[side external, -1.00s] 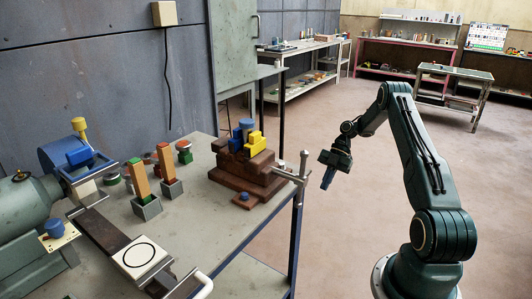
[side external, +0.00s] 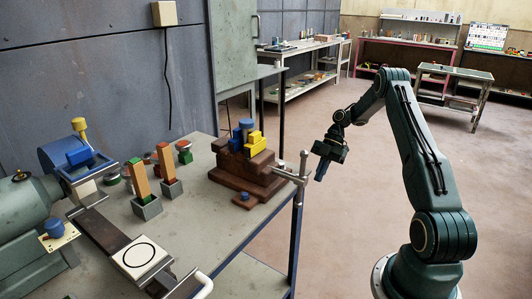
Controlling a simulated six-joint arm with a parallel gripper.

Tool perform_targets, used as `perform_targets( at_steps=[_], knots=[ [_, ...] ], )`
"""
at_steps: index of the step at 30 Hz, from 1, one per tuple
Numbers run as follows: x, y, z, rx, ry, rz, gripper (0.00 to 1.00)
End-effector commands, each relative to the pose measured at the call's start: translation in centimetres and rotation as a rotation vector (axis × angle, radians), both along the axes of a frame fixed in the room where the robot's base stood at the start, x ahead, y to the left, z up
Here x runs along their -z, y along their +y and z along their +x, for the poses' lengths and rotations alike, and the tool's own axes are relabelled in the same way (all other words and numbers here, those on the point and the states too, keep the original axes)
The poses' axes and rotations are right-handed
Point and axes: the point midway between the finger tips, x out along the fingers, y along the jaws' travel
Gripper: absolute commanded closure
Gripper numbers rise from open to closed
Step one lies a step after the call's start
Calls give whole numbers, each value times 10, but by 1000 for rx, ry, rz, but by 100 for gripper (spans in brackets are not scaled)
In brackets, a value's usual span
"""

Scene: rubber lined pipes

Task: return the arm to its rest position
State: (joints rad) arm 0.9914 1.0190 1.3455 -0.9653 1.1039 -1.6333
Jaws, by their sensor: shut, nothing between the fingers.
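My gripper (side external: 321,171) hangs at the end of my dark green arm, in the air just right of the workbench's right edge. It points down and a little to the left. Its fingers are shut with nothing held between them. It is apart from the bench and from the clamp (side external: 302,172) at the bench edge. The arm is bent, with its elbow raised high above the base.
The workbench (side external: 215,240) carries a brown stepped block (side external: 240,180) with yellow and blue pieces, two upright orange blocks (side external: 139,180) in grey holders, and a grey-green machine (side external: 30,215) at left. The floor (side external: 340,240) between bench and arm base is clear.

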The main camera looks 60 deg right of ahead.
Motion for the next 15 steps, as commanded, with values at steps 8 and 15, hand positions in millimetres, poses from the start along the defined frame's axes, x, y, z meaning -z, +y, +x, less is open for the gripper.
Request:
perform_targets(
  at_steps=[8, 15],
  knots=[
    [-65, 41, 26, 128, 96, -96, 100],
    [-116, 83, 38, 259, 157, -175, 100]
  ],
)
